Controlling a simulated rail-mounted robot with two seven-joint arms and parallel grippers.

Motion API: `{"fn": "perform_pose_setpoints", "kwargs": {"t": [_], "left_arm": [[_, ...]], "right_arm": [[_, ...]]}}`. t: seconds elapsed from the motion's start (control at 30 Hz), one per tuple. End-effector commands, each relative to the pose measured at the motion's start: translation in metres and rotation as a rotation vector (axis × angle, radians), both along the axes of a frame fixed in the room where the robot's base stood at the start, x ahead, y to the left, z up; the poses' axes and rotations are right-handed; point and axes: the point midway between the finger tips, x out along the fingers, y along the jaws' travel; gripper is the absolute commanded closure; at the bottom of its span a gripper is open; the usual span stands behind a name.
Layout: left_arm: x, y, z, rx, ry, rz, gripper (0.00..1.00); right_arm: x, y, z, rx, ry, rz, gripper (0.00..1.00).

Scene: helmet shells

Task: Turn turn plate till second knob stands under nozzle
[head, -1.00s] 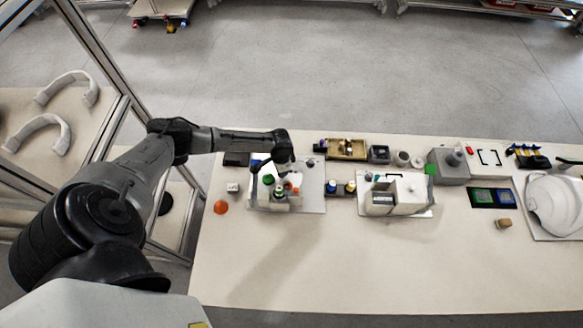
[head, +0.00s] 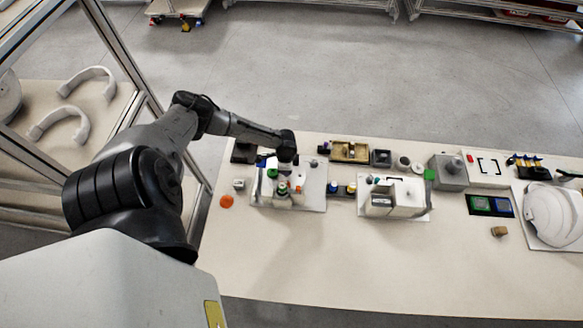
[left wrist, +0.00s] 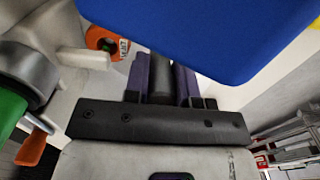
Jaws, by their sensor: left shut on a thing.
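My left gripper (head: 286,168) is over the left station, among small green, blue and orange parts on a light base plate (head: 314,200). In the left wrist view its dark purple fingers (left wrist: 162,75) run up under a large blue part (left wrist: 215,35), which hides the fingertips. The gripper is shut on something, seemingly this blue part. A green knob (head: 281,188) and an orange part (head: 298,189) stand close by. The wrist view also shows a green part (left wrist: 10,110) and a grey cylinder (left wrist: 28,65) at left. The turn plate and nozzle cannot be told apart. My right gripper is out of view.
An orange dome (head: 227,201) and a small white block (head: 238,184) lie left of the station. A second station (head: 400,197) stands to the right, with a white helmet shell (head: 552,212) at far right. The table's front (head: 350,265) is clear.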

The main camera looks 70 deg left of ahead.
Motion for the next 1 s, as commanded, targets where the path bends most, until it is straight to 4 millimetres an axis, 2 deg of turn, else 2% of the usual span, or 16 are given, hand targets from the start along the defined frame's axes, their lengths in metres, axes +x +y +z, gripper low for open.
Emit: {"fn": "perform_pose_setpoints", "kwargs": {"t": [0.57,0.6,0.83,1.0], "left_arm": [[-0.0037,0.0023,0.0001,-0.001,-0.002,-0.006,1.00],[-0.0036,0.0023,0.0001,-0.001,-0.002,-0.006,0.73],[-0.0037,0.0023,0.0001,0.000,-0.001,-0.006,0.51],[-0.0038,0.0023,0.0000,0.000,-0.001,-0.006,0.50]], "right_arm": [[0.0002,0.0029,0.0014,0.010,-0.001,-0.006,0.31],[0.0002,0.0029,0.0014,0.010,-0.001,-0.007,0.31],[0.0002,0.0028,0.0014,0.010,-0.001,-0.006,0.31],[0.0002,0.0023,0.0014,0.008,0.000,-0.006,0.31]]}}
